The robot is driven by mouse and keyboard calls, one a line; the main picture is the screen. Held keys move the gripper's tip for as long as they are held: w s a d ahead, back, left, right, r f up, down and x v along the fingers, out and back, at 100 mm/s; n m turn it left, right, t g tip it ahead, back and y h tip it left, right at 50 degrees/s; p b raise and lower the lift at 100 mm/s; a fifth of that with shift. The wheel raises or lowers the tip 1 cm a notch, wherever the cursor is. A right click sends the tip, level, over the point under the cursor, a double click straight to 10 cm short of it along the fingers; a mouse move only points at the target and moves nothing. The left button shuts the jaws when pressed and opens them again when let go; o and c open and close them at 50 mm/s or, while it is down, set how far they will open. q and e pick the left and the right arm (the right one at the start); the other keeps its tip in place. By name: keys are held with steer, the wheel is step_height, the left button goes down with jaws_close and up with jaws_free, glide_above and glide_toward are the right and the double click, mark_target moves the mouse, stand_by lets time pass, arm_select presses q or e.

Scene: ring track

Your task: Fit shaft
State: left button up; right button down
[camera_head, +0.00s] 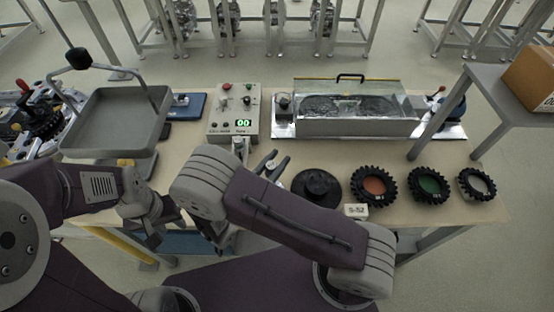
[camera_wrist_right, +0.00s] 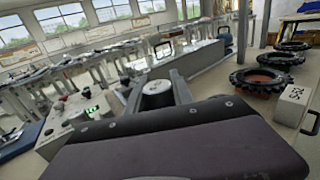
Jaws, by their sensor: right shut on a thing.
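My right gripper (camera_head: 272,164) shows as two dark fingers beyond my right arm, over the table in front of the control box. In the right wrist view this gripper (camera_wrist_right: 156,88) is shut on a grey cylindrical part (camera_wrist_right: 157,95), which looks like the shaft. Its lower end is hidden, and I cannot make it out clearly in the head view. My left gripper (camera_head: 152,232) is low at the table's front edge, left of my right arm; its fingers are partly hidden. The long machine with a clear cover (camera_head: 355,125) stands at the back of the table.
The control box (camera_head: 233,126) reads 00. A grey tray (camera_head: 115,150) stands at the left. A black round base (camera_head: 316,188), a white S-52 block (camera_head: 356,211) and black toothed rings with red (camera_head: 374,187), green (camera_head: 428,186) and pale (camera_head: 477,185) centres fill the right front.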

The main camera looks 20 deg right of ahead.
steer(key=shift+r+p, duration=0.15)
steer(key=shift+p, duration=0.15)
steer(key=shift+a, duration=0.1)
stand_by(0.6)
steer(key=shift+p, duration=0.3)
stand_by(0.6)
steer(key=shift+f, duration=0.2)
steer(key=shift+s, duration=0.1)
steer(key=shift+r, duration=0.2)
steer(key=c, duration=1)
jaws_free()
steer(key=shift+c, duration=0.2)
steer(key=shift+f, duration=0.1)
